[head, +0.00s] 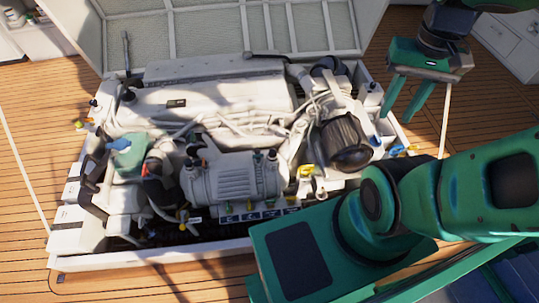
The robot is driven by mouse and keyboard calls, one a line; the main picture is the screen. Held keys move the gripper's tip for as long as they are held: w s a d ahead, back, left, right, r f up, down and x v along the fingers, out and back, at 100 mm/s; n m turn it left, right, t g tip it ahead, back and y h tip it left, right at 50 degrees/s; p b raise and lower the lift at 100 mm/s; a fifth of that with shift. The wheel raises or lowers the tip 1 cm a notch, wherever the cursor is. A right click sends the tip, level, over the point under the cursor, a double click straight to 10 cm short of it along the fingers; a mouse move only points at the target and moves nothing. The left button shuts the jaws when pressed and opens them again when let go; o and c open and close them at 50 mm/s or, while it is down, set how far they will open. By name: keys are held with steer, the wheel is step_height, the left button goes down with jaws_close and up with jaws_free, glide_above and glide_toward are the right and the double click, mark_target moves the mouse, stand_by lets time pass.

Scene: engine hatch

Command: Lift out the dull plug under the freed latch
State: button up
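The engine (215,105) sits in the open hatch. A row of blue-and-white labels (258,215) runs along its front, below a grey ribbed cylinder (232,178). Small coloured fittings show just above the labels, too small to tell which is the dull plug or which latch is freed. A yellow fitting (306,171) stands right of the cylinder. My gripper (396,118) is at the upper right, with its two green fingers pointing down and apart.
The raised hatch lid (230,30) stands behind the engine. A black round filter (345,140) and hoses rise at the engine's right. A blue-capped green tank (130,155) is at the left. Wooden deck (30,185) around the hatch is mostly clear.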

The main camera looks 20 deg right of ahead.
steer(key=o, duration=0.4)
steer(key=w+d+f+m+g, duration=0.1)
steer(key=w+d+f+m, duration=0.1)
steer(key=w+d+f, duration=0.35)
steer(key=m+t+y, duration=0.7)
steer(key=m+y, duration=0.5)
steer(key=m, duration=0.2)
glide_toward(278, 158)
step_height(278, 158, up, 4)
steer(key=s+d, duration=0.1)
steer(key=shift+m, duration=0.4)
steer(key=shift+w+x, duration=0.15)
steer(key=shift+x, duration=2.7)
steer(key=shift+w+x, duration=0.2)
steer(key=shift+x, duration=2.6)
steer(key=shift+d+r, duration=0.1)
steer(key=shift+r, duration=0.05)
jaws_close()
